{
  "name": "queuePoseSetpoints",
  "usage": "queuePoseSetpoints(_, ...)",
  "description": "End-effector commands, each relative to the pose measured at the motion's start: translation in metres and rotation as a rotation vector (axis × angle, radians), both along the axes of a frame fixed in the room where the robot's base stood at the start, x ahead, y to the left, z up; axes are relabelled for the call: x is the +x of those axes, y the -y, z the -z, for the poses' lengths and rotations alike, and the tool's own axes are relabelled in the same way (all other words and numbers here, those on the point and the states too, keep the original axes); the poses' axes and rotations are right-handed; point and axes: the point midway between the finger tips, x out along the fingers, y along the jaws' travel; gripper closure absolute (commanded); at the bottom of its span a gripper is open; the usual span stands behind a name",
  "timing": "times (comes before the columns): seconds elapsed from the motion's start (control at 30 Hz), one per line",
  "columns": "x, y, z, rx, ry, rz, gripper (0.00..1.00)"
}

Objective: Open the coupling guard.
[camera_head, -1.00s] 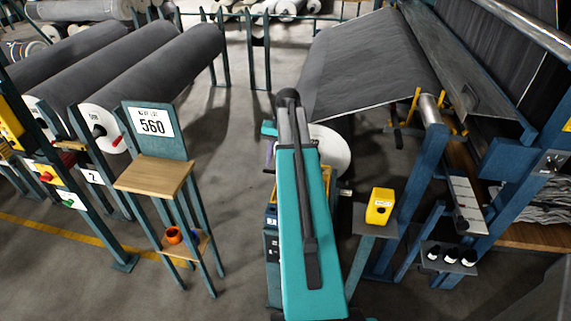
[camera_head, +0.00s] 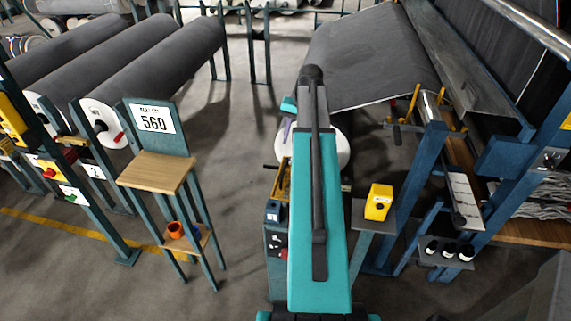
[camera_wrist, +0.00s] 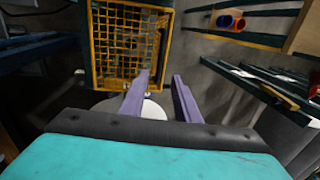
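The coupling guard looks to be the yellow mesh panel (camera_wrist: 127,40) in a yellow frame, at the upper left of the wrist view. It appears shut over dark parts behind it. In the head view only a yellow strip (camera_head: 283,182) shows beside my teal arm, which hides the rest. My gripper (camera_wrist: 159,82) has two purple fingers, spread apart with nothing between them. The fingertips lie just below the lower right of the mesh in the wrist view; I cannot tell whether they touch it. In the head view one purple finger (camera_head: 287,131) shows left of the arm.
A white roll end (camera_wrist: 150,108) lies behind the fingers. A yellow box (camera_head: 378,203) sits on a stand right of my arm. A wooden-topped stand (camera_head: 155,172) with an orange cup (camera_head: 176,229) is at left. Open floor lies between this stand and my arm.

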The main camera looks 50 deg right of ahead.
Motion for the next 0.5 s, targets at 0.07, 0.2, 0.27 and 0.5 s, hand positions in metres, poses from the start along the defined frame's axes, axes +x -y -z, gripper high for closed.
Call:
queuePoseSetpoints(0.07, 0.001, -0.001, 0.006, 0.001, -0.001, 0.000, 0.71)
queuePoseSetpoints(0.2, 0.003, -0.003, 0.018, 0.001, -0.002, 0.000, 0.71)
queuePoseSetpoints(0.27, 0.004, -0.003, 0.024, 0.001, -0.002, 0.000, 0.71)
queuePoseSetpoints(0.5, 0.007, -0.006, 0.047, 0.002, -0.002, -0.001, 0.71)
